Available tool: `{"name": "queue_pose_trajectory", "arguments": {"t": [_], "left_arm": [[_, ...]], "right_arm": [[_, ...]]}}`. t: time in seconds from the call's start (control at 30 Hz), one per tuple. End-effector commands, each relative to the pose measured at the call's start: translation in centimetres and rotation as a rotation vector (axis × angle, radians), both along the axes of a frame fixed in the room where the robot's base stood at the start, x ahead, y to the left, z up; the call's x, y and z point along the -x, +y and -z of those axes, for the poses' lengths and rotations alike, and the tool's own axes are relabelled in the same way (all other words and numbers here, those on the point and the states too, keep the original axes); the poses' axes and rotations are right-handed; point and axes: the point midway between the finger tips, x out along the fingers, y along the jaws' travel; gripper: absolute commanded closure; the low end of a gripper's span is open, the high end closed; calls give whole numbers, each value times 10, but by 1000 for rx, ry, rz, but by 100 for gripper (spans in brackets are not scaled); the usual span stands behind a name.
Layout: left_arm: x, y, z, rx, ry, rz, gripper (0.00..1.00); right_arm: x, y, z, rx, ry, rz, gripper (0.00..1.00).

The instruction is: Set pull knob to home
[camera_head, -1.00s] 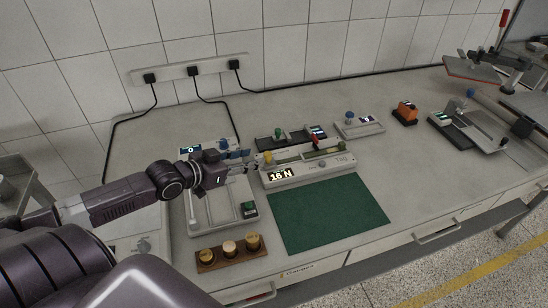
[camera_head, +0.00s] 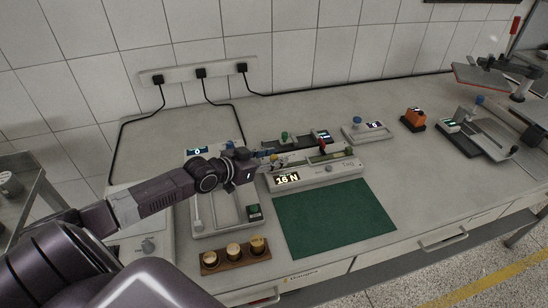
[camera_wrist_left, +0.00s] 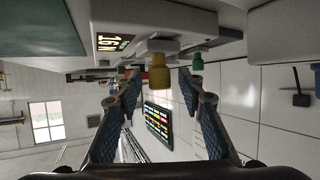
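A grey tester (camera_head: 318,174) with a lit display reading "16 N" stands on the bench behind a green mat. It carries a yellow knob (camera_head: 274,158) at its left end and a red knob (camera_head: 322,145) further right. My left gripper (camera_head: 264,161) is at the tester's left end, close to the yellow knob. In the left wrist view the gripper (camera_wrist_left: 163,85) is open, and the yellow knob (camera_wrist_left: 158,76) shows between its fingertips with a gap on both sides. Which knob is the pull knob is not labelled legibly. My right gripper is not in view.
The green mat (camera_head: 335,218) lies clear in front. A wooden block (camera_head: 236,258) with several brass weights sits at the front left. A device (camera_head: 225,212) with a "0" display stands under my arm. Other small devices (camera_head: 367,131) stand behind and to the right.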

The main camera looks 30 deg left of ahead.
Motion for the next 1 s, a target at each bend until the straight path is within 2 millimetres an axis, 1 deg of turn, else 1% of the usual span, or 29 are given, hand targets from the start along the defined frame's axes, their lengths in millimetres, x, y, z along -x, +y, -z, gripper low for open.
{"name": "queue_pose_trajectory", "arguments": {"t": [0.3,0.6,0.63,0.9,1.0], "left_arm": [[-1,0,0,0,0,0,65],[-1,0,0,0,0,0,98],[-1,0,0,0,0,0,100],[-1,0,0,0,0,0,100],[-6,-4,0,3,-2,-1,100]], "right_arm": [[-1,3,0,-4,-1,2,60],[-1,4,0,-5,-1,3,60],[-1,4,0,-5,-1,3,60],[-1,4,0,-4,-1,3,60],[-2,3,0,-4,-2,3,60]]}}
